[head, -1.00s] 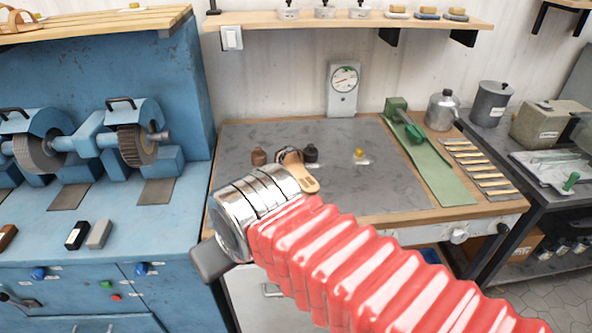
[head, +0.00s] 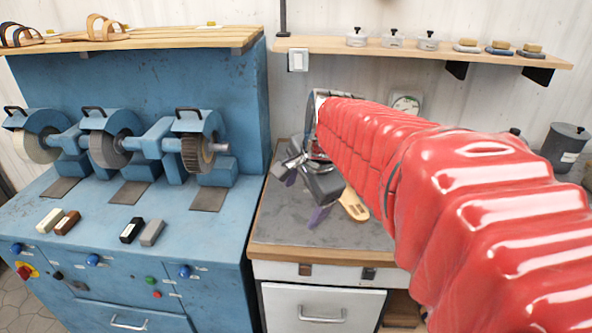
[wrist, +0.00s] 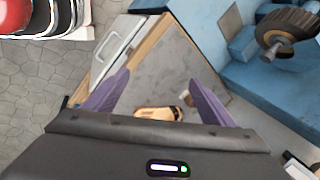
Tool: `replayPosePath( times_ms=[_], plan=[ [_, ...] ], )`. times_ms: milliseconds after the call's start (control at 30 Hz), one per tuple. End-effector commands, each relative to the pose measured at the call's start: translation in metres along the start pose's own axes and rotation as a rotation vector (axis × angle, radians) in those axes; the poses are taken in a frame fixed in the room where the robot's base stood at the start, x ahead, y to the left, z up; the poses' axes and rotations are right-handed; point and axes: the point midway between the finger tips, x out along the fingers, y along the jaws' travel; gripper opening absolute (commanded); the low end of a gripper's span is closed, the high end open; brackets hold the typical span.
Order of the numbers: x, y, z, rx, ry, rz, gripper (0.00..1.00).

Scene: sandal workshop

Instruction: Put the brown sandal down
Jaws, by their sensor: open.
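A sandal with a tan sole (head: 353,205) lies on the grey top of the workbench, just right of my gripper (head: 304,196) in the head view. My arm and gripper hide part of it, so I cannot tell its strap colour now. In the wrist view the sandal (wrist: 158,113) shows low between the two purple fingers, partly covered by the gripper body. My gripper (wrist: 158,88) is open in the wrist view, its fingers wide apart with nothing held between them.
The grey bench top (head: 290,225) is clear at its front left. A blue grinding machine (head: 140,235) stands to the left. Sandals (head: 100,28) sit on the wooden shelf above it. Another shelf (head: 500,53) holds jars and brushes. My red arm hides much of the bench.

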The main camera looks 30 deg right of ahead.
Motion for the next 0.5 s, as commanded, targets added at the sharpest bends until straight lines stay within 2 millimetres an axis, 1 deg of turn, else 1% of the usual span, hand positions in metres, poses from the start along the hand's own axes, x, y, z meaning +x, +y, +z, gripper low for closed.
replayPosePath(
  times_ms=[33,233,367,467,500],
  plan=[
    [0.006,-0.006,-0.015,0.104,0.002,0.007,0.77],
    [0.024,-0.027,-0.071,0.545,0.009,0.017,0.77],
    [0.038,-0.036,-0.111,0.831,0.014,0.021,0.77],
    [0.049,-0.039,-0.144,1.052,0.017,0.022,0.77],
    [0.054,-0.039,-0.157,1.141,0.02,0.022,0.77]
  ],
)
